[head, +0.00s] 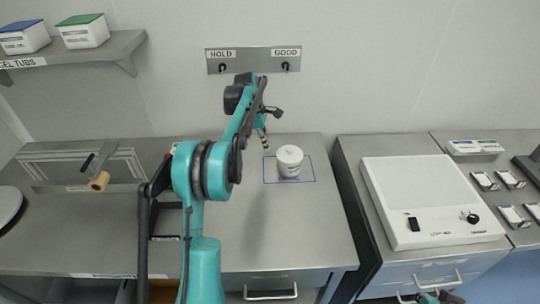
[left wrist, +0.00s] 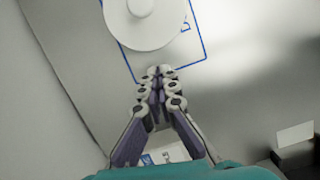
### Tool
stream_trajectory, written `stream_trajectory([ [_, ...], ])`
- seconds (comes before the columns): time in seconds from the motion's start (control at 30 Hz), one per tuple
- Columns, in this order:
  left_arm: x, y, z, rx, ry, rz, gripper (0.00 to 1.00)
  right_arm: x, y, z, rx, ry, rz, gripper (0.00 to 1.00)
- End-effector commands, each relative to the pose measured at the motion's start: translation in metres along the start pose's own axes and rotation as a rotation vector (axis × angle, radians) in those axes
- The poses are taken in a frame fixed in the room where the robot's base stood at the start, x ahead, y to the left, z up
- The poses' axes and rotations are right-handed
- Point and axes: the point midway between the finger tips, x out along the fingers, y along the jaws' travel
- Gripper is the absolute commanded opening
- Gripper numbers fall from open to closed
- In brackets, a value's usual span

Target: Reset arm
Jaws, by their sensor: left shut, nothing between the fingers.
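My left arm (head: 205,255) rises from the bottom of the head view and reaches over the left bench. My left gripper (head: 264,140) hangs just left of a white lidded tub (head: 289,161), apart from it. In the left wrist view, the gripper (left wrist: 158,76) is shut with its fingertips together and nothing between them. The tub's round lid (left wrist: 145,22) is beyond the fingertips. The tub stands upright inside a blue outlined rectangle (head: 308,181) on the bench.
A HOLD/GOOD hook plate (head: 253,59) is on the wall behind. A metal frame with a roller (head: 99,181) stands on the left of the bench. A white light box (head: 430,200) is on the right bench. A shelf (head: 75,50) holds two tubs. Bench right of the arm is mostly clear.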

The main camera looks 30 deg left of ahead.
Motion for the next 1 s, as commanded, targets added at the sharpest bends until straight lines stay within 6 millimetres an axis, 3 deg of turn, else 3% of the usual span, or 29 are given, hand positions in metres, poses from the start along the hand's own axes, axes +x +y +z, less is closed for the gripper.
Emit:
stream_trajectory([
  [0.1,-0.024,0.0,0.0,0.001,0.0,0.0,0.0,0.0,0.0,0.0,0.0,0.0,0.0,0.0],
  [0.23,-0.04,0.0,0.0,0.001,0.0,0.0,0.0,0.0,0.0,0.0,0.0,0.0,0.0,0.0],
  [0.63,-0.054,-0.007,0.009,0.049,0.006,0.013,0.0,0.0,0.0,0.0,0.0,0.0,0.0,0.0],
  [0.77,-0.067,-0.03,0.03,0.193,0.029,0.048,0.0,0.0,0.0,0.0,0.0,0.0,0.0,0.0],
  [1.0,-0.086,-0.1,0.073,0.585,0.102,0.139,0.0,0.0,0.0,0.0,0.0,0.0,0.0,0.0],
])
